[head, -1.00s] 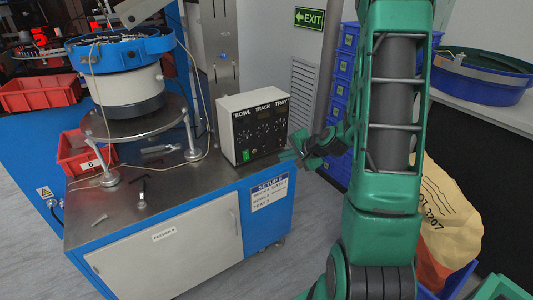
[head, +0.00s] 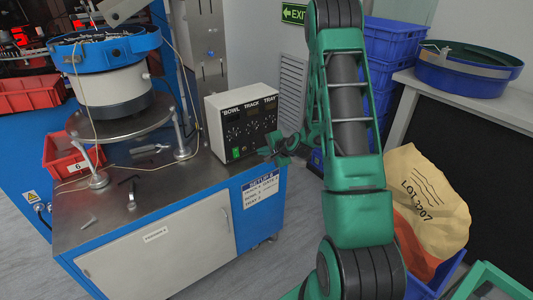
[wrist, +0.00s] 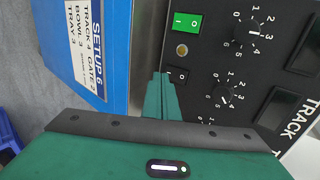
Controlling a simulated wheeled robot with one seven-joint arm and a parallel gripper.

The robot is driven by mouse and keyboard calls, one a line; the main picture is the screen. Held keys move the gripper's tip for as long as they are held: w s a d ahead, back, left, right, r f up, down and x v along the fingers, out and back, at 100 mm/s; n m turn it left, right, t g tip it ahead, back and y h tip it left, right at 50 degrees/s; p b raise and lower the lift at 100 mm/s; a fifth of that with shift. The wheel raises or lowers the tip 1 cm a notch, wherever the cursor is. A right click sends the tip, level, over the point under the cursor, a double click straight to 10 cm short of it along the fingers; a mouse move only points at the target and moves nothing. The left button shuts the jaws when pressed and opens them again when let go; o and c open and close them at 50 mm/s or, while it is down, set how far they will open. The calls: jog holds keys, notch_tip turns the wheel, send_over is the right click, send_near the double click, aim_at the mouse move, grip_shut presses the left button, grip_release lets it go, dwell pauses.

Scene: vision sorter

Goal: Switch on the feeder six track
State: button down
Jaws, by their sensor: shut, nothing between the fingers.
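The white control box (head: 242,106), lettered BOWL, TRACK, TRAY, stands on the blue cabinet's steel top. Its black panel has several knobs. A green rocker switch (head: 236,153) is at its lower left; this switch also shows in the wrist view (wrist: 187,23). A small black rocker (wrist: 179,73) in the wrist view sits at the panel's bottom edge, in line with the TRACK column, beside my fingertips. My gripper (wrist: 160,80) is shut and empty. In the head view my gripper (head: 268,151) is at the box's lower right front. I cannot tell if it touches.
A blue bowl feeder (head: 105,50) stands left of the box. A setup card (head: 261,190) is on the cabinet front. A red bin (head: 62,163) sits at the cabinet's left. A sack (head: 430,205) and blue crates (head: 395,45) are right. Floor before the cabinet is clear.

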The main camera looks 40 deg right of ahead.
aim_at(254, 149)
jog(key=shift+w+f, duration=0.1)
jog(key=shift+w, duration=1.35)
jog(key=shift+w+f, duration=0.1)
jog(key=shift+w, duration=0.05)
jog(key=shift+d+f, duration=0.1)
jog(key=shift+f, duration=0.1)
jog(key=shift+w+a+r, duration=0.1)
jog(key=shift+w+a, duration=0.05)
jog(key=shift+a, duration=0.1)
